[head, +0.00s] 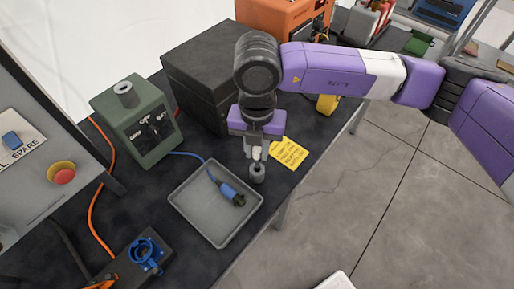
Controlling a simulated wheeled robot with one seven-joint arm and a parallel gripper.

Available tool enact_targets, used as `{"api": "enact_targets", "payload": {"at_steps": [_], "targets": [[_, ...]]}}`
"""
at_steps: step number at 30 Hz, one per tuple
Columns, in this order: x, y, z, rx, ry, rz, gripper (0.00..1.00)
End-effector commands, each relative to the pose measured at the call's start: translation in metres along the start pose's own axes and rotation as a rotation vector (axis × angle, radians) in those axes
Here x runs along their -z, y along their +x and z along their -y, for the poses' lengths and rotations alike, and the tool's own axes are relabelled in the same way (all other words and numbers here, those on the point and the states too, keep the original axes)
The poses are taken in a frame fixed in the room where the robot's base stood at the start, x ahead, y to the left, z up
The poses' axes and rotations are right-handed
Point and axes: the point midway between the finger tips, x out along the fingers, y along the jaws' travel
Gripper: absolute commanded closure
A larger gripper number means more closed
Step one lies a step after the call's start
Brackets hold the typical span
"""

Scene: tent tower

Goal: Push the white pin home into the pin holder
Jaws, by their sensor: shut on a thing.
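My gripper (256,156) points down near the middle of the table, beside the tray. Its fingers are shut on the white pin (257,153), of which only a small pale part shows between them. The pin holder (257,174), a small grey cylinder with a dark hole in its top, stands upright directly below the fingertips. The pin is in line with the holder's hole. I cannot tell whether its lower end is inside the hole or just above it.
A grey tray (190,205) holding a blue-and-black connector (230,193) lies close at the left. A yellow note (289,153) lies at the right. A black box (205,70) and green switch box (135,120) stand behind. The table's right edge is near.

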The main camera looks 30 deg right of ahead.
Motion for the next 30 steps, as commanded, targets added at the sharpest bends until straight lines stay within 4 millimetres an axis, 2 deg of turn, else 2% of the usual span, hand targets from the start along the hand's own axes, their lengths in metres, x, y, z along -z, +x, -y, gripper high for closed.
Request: {"api": "enact_targets", "payload": {"at_steps": [17, 30], "targets": [[-0.0001, 0.0001, -0.0001, 0.000, 0.000, 0.000, 1.00], [-0.0002, 0.0095, 0.0000, 0.000, 0.000, 0.000, 1.00]]}}
